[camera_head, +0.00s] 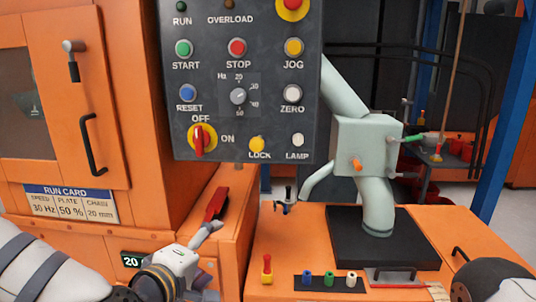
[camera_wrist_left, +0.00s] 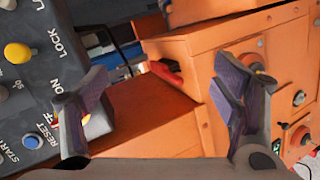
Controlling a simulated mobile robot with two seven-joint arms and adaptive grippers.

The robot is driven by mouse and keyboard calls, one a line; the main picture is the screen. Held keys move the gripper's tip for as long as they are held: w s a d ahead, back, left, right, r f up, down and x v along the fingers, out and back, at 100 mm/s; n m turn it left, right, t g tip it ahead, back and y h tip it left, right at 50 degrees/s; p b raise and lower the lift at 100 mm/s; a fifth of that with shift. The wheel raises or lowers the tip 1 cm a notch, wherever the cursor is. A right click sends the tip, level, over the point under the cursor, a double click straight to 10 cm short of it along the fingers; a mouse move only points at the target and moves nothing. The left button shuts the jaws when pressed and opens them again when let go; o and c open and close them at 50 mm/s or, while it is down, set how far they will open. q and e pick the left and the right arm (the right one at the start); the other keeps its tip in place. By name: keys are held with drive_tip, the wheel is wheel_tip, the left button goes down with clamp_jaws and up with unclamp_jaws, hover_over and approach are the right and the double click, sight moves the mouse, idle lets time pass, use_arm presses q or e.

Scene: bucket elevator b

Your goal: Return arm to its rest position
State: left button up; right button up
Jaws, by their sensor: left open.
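My left arm (camera_head: 45,265) comes in from the lower left, beside the orange machine and below the control panel. My left gripper (camera_wrist_left: 160,95) shows in the left wrist view with its two dark fingers spread wide apart and nothing between them.
The dark control panel (camera_head: 217,110) hangs close above my left wrist and fills the left of the wrist view. The orange cabinet (camera_head: 115,125) stands at left. A pale green machine (camera_head: 367,145) stands on the orange bench (camera_head: 460,220) at right, with small coloured knobs in front.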

use_arm(q)
drive_tip(key=s+d+f+m+g, duration=0.1)
drive_tip(key=s+f+m+g, duration=0.6)
drive_tip(key=s+f, duration=1.15)
drive_tip(key=s+a+f+m+g+y, duration=0.1)
drive_tip(key=s+a+f+m+g, duration=0.1)
drive_tip(key=s, duration=1)
drive_tip(key=s+a+f+m+g+y+p, duration=0.1)
drive_tip(key=s+a+f+g, duration=0.4)
drive_tip(key=s, duration=0.8)
drive_tip(key=shift+s+a+m+g+y, duration=0.25)
drive_tip(key=shift+a+m+g+y, duration=0.35)
drive_tip(key=shift+a+m+g, duration=0.5)
use_arm(e)
drive_tip(key=shift+w+r+t, duration=0.4)
drive_tip(key=shift+w+r, duration=0.5)
drive_tip(key=shift+r, duration=0.05)
use_arm(q)
drive_tip(key=shift+w+a+f, duration=0.1)
drive_tip(key=shift+a, duration=0.05)
